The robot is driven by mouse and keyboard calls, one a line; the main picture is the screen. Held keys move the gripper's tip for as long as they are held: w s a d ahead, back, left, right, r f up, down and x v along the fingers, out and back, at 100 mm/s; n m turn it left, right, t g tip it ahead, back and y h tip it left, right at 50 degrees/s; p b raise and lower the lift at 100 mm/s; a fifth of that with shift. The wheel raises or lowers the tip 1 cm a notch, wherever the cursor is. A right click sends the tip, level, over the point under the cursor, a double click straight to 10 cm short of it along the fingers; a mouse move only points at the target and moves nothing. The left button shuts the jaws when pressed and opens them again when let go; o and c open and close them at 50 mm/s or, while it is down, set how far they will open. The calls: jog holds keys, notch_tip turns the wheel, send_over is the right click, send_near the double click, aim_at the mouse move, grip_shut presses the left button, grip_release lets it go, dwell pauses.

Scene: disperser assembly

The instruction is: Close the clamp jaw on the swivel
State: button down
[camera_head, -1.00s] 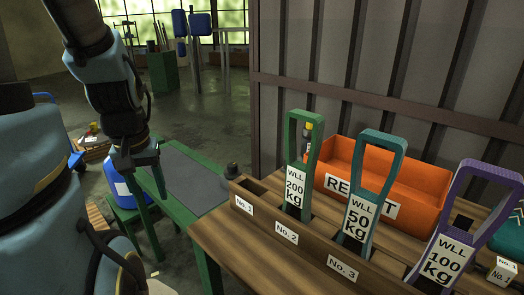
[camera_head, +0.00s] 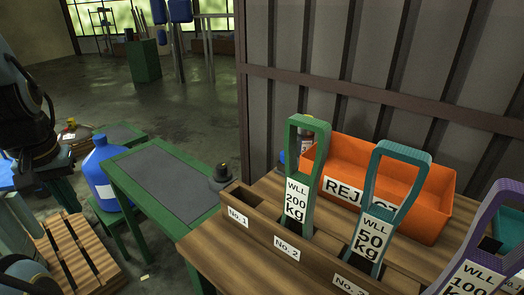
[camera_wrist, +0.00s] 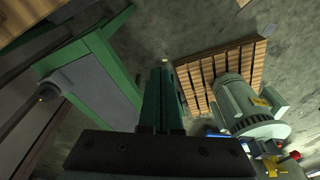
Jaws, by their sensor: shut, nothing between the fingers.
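I cannot make out the clamp jaw or the swivel for certain in either view. My gripper (camera_wrist: 161,75) shows in the wrist view with its two green fingers together, shut and empty. A small red knob (camera_wrist: 295,155) and a yellow part stand near the machine's lower end. The gripper's body covers the bottom middle of the wrist view. In the head view my arm is at the left edge.
A wooden rack (camera_head: 235,252) holds green, teal and purple handles with weight labels. An orange reject bin (camera_head: 420,205) stands behind them. A green-framed table (camera_head: 150,210), a blue jug (camera_head: 97,172) and a slatted pallet (camera_head: 75,250) are left of it. Open floor lies beyond.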

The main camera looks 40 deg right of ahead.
jog(key=w+d+f+m+t, duration=0.1)
jog(key=w+d+m, duration=0.2)
jog(key=d+m, duration=0.4)
jog(key=m+g+h, duration=0.2)
jog(key=m+h, duration=0.7)
jog(key=m, duration=1.6)
send_near(281, 160)
jog(key=f, duration=0.4)
jog(key=shift+s+d+f, duration=0.1)
jog(key=shift+s+d, duration=0.1)
jog(key=shift+d, duration=0.05)
jog(key=shift+w+d+r+p, duration=0.1)
jog(key=shift+d+p, duration=0.1)
jog(key=shift+d, duration=0.4)
jog(key=shift+w+d+r+p, duration=0.1)
jog(key=shift+d+r+p, duration=0.1)
jog(key=shift+d, duration=0.4)
jog(key=shift+w+d+f, duration=0.1)
jog(key=shift+d+f, duration=0.05)
jog(key=shift+d, duration=0.45)
